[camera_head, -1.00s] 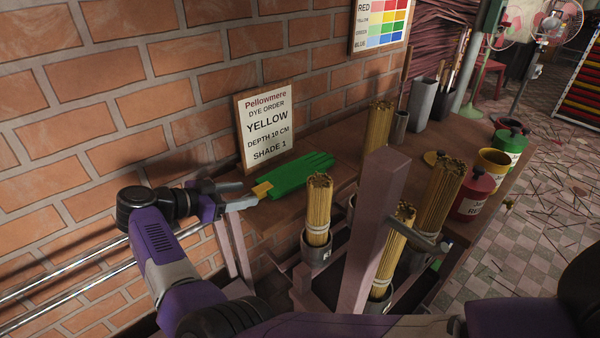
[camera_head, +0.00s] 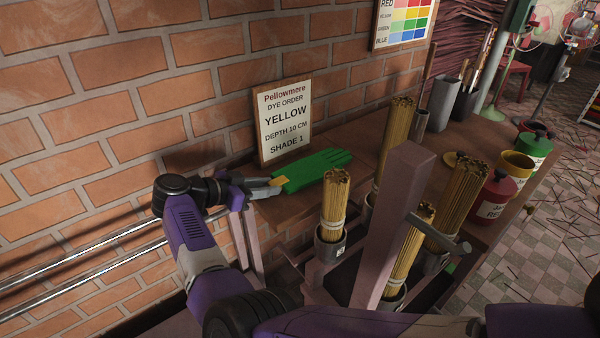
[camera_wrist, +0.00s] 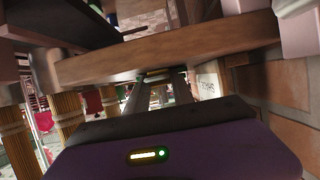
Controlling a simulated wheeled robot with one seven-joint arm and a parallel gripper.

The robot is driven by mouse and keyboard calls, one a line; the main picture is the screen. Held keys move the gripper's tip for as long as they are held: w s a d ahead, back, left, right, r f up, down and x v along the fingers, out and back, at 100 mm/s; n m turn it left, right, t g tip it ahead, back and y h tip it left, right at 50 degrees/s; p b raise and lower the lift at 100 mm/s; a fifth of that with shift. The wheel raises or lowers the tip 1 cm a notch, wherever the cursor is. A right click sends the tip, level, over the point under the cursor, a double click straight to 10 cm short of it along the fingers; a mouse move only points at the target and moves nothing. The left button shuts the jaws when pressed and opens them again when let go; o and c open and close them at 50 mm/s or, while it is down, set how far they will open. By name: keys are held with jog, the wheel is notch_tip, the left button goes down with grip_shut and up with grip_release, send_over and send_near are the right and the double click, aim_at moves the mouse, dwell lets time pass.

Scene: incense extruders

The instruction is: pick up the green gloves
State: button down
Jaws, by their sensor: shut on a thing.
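The green gloves (camera_head: 318,168) lie flat on the wooden bench, at its left end below the dye order sign, with a yellow cuff (camera_head: 279,182) toward my gripper. My gripper (camera_head: 272,186) reaches in from the left at bench height and is shut on the cuff end of the gloves. The gloves still appear to rest on the bench. In the wrist view my gripper's fingers (camera_wrist: 163,84) point at the bench edge; the gloves cannot be made out clearly there.
The bench edge (camera_wrist: 190,52) is close ahead of my fingers. A wooden post (camera_head: 392,215) and bundles of incense sticks in cups (camera_head: 333,205) stand right of the gloves. The brick wall and sign (camera_head: 284,122) are close behind. Dye pots (camera_head: 495,196) stand farther right.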

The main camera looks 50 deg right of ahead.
jog(key=shift+r, duration=0.1)
notch_tip(320, 180, up, 20)
jog(key=p, duration=0.4)
dwell(0.5)
